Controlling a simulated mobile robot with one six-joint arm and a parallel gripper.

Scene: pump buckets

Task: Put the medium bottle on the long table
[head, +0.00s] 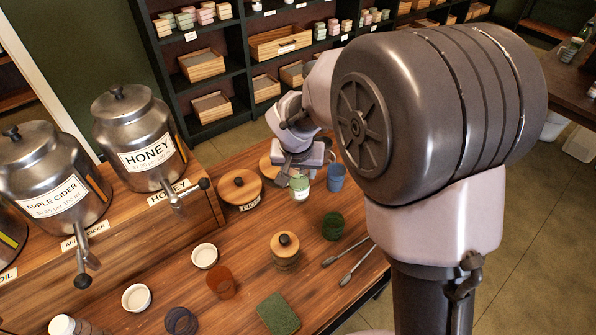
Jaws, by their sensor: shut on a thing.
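My gripper (292,172) is shut at the far end of the wooden table, on a small pale bottle with a green label (299,188). The bottle looks upright just under the jaws. Its top is hidden by the jaws, and I cannot tell whether its base touches the table. Two tables show: the wooden table (253,238) with pump buckets and jars, and a dark brown table (559,72) at the far right. I cannot tell from the view which one is the long table.
A blue cup (335,177), a green cup (332,226) and a lidded wooden jar (285,250) stand near the gripper. Metal tongs (348,262) lie by the right edge. Honey (141,140) and apple cider (52,185) dispensers stand left. Shelves (222,65) line the back; open floor lies right.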

